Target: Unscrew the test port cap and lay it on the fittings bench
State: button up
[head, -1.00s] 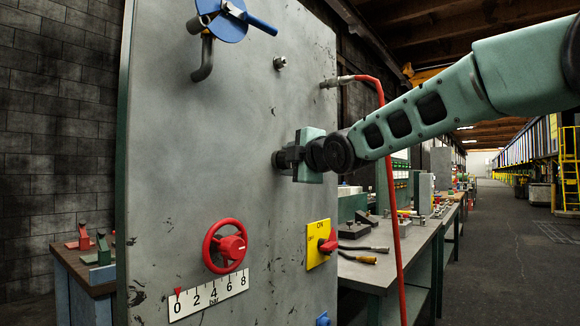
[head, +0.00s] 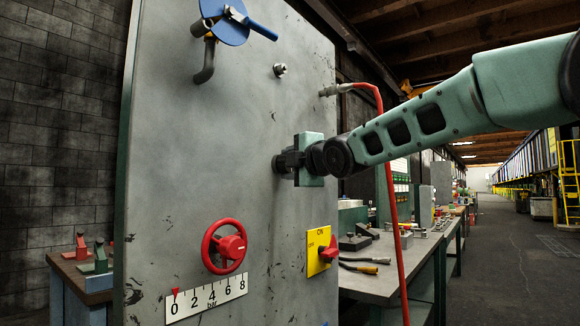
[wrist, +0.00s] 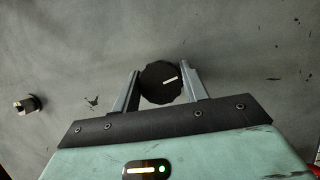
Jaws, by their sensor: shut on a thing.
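The test port cap (wrist: 160,84) is a black, ridged round cap with a white mark, on the front of the grey panel (head: 180,190). In the wrist view it sits between the two fingers of my gripper (wrist: 163,86), which are shut on it. The white mark lies slightly tilted from level. In the head view my gripper (head: 283,162) reaches the panel from the right and mostly hides the cap. The fittings bench may be the grey-topped bench (head: 385,282) to the right of the panel; no label shows.
Above the cap are a metal fitting (head: 280,70) and a red hose (head: 390,200) hanging down the panel's right side. Below are a red handwheel (head: 224,247) and a yellow switch plate (head: 318,245). A blue valve lever (head: 255,28) is at the top. Tools lie on the grey bench.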

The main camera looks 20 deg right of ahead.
jog(key=shift+n+b, duration=0.7)
jog(key=shift+b, duration=1.1)
jog(key=shift+r, duration=0.1)
jog(key=shift+s+d+p, duration=0.3)
jog(key=shift+s+p, duration=0.05)
jog(key=shift+p, duration=0.05)
jog(key=shift+s+d, duration=0.2)
jog(key=shift+s, duration=0.1)
jog(key=shift+s+d+p, duration=0.25)
jog(key=shift+s+p, duration=0.05)
jog(key=s+d+p, duration=0.1)
jog(key=s, duration=0.1)
jog(key=s+d+p, duration=0.1)
jog(key=s, duration=0.1)
jog(key=shift+d, duration=0.4)
jog(key=shift+w+f, duration=0.1)
jog(key=shift+f, duration=0.1)
